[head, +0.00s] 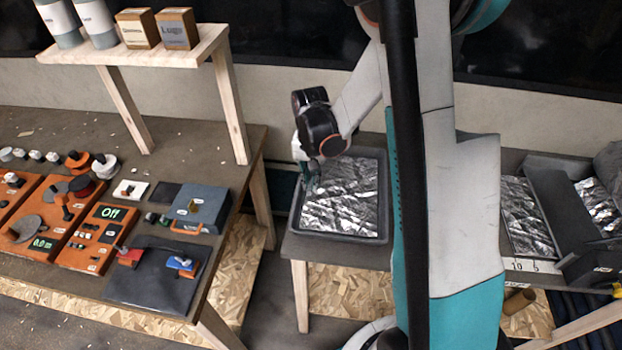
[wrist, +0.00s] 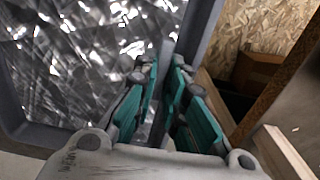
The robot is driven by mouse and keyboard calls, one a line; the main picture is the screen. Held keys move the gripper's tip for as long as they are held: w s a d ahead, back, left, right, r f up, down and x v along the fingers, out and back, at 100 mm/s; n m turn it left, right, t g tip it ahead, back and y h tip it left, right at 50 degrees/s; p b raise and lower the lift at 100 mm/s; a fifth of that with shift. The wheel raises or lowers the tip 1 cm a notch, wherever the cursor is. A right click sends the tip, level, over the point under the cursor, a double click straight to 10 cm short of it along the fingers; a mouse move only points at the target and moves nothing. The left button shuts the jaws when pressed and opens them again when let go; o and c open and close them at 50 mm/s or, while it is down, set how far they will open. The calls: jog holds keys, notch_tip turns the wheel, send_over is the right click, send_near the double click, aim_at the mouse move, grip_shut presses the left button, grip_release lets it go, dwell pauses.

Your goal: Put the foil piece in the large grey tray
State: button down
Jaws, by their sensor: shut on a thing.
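The large grey tray (head: 382,218) stands on a low table at the centre of the head view. A crinkled silver foil piece (head: 345,205) lies flat inside it, filling most of its floor. My gripper (head: 312,186) points down at the tray's left side, near the back corner. In the wrist view the foil (wrist: 70,75) is on the left of my fingers (wrist: 163,70). The grey tray rim (wrist: 203,25) runs down between the fingertips, and they look shut on that rim. The exact contact is partly hidden by the fingers.
A workbench at left holds orange control panels (head: 95,230) and a blue-grey box (head: 198,208). A wooden shelf (head: 150,48) stands above it. More foil (head: 525,215) lies at right beside a dark bin (head: 565,205). A gap separates the bench and low table.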

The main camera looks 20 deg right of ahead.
jog(key=c, duration=1.9)
grip_release()
jog(key=shift+f, duration=0.1)
notch_tip(320, 180, up, 12)
jog(key=r+p, duration=0.1)
jog(key=p, duration=0.3)
jog(key=shift+s+a+r+n+t, duration=1.2)
jog(key=shift+s+r, duration=1.1)
jog(key=shift+s, duration=0.75)
jog(key=shift+s+a+r+n+t, duration=1.15)
jog(key=shift+s+r, duration=1.1)
jog(key=shift+s, duration=0.85)
jog(key=shift+s+a+r+n+t, duration=1.25)
jog(key=shift+s+r, duration=1.05)
jog(key=shift+s, duration=0.75)
jog(key=shift+d, duration=0.1)
